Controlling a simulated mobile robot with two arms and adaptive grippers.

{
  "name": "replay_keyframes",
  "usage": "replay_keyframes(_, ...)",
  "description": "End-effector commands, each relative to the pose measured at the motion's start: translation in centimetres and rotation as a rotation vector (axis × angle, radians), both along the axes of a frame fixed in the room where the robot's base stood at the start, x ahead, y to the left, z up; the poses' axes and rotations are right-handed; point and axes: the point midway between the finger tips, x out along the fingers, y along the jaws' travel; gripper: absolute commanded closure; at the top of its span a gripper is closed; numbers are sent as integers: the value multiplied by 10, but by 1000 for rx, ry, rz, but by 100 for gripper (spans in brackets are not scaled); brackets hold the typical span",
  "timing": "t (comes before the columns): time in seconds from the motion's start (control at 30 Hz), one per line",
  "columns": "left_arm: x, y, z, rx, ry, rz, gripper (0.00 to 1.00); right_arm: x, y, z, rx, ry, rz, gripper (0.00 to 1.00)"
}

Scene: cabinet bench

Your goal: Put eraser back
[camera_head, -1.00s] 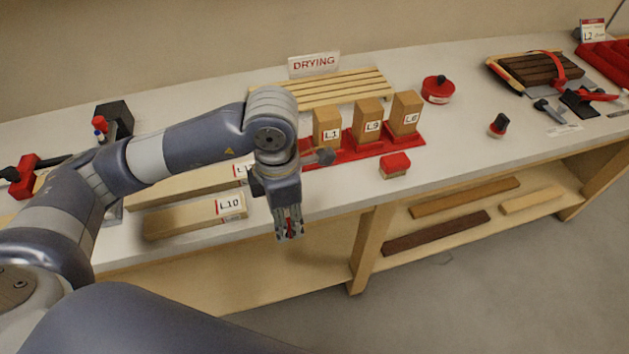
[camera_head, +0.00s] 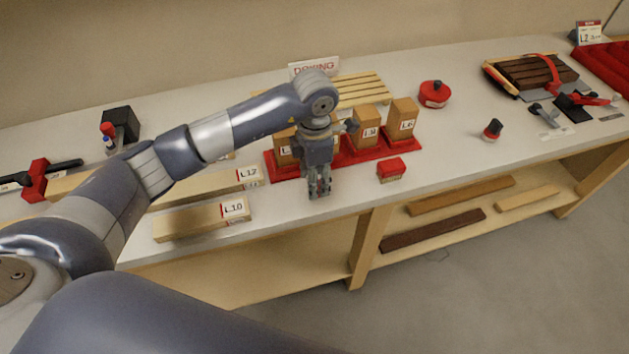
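A small red block (camera_head: 391,169), which may be the eraser, lies on the white bench top near its front edge, right of my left gripper. My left gripper (camera_head: 319,190) points down near the bench's front edge, in front of the red rack. It is clear of the red block. Its fingers are small and close together here, so I cannot tell whether they are open or shut, and I see nothing held. My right gripper is not in view.
A red rack (camera_head: 383,152) holds several upright labelled wood blocks (camera_head: 402,118), partly behind my arm. Labelled planks (camera_head: 200,220) lie left. A round red container (camera_head: 434,94), a dark stamp-like object (camera_head: 492,130) and a black holder (camera_head: 121,123) stand around. Bench is clear right of the red block.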

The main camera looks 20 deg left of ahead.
Motion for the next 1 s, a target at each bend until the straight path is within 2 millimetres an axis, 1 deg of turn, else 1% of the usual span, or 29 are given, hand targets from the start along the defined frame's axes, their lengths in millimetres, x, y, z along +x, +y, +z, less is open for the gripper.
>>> replay_keyframes(0.03, -2, 0, -5, 1, 6, 1, 76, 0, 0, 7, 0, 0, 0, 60)
replay_keyframes(0.1, -2, 0, -15, 1, 6, 2, 76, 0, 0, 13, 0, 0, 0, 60)
replay_keyframes(0.2, -1, 0, -25, 0, 1, 0, 76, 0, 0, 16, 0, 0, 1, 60)
replay_keyframes(0.53, -1, 0, -31, 1, 1, 0, 76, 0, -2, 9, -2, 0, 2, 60)
replay_keyframes(0.57, -1, 0, -31, 1, 1, 0, 55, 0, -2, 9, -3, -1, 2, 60)
replay_keyframes(0.6, -1, 0, -30, 1, 1, 0, 46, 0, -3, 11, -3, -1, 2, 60)
replay_keyframes(0.63, -1, 0, -30, 1, 1, 0, 39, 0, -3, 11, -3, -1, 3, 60)
replay_keyframes(0.67, -1, 0, -30, 1, 1, 0, 37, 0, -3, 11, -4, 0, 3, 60)
replay_keyframes(1.0, -1, 0, -28, 0, 1, 1, 37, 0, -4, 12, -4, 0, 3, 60)
